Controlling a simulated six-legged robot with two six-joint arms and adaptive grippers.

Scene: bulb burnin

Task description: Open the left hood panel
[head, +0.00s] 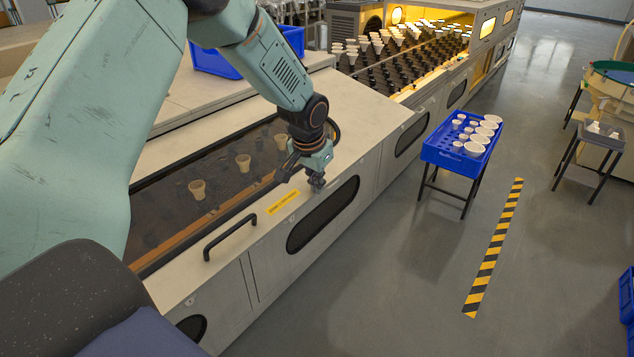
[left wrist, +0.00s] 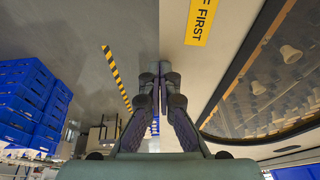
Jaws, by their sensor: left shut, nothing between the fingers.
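The left hood panel (head: 184,284) is a pale panel with a dark window, and it lies closed on the long cabinet. Its black bar handle (head: 230,237) stands near the front edge. My left gripper (head: 317,186) is shut and empty near the front edge, to the right of the handle and of the yellow label (head: 283,202). In the left wrist view the fingertips (left wrist: 162,78) are together beside the pale panel edge, with the label (left wrist: 201,20) above right. The handle does not show there. My right gripper is out of view.
Pale bulbs (head: 198,188) show through the window. A blue tray stand (head: 462,152) with pale cups stands on the floor to the right. Further right is a striped floor line (head: 495,247). Blue crates (left wrist: 28,105) are stacked at left in the wrist view. The floor between is clear.

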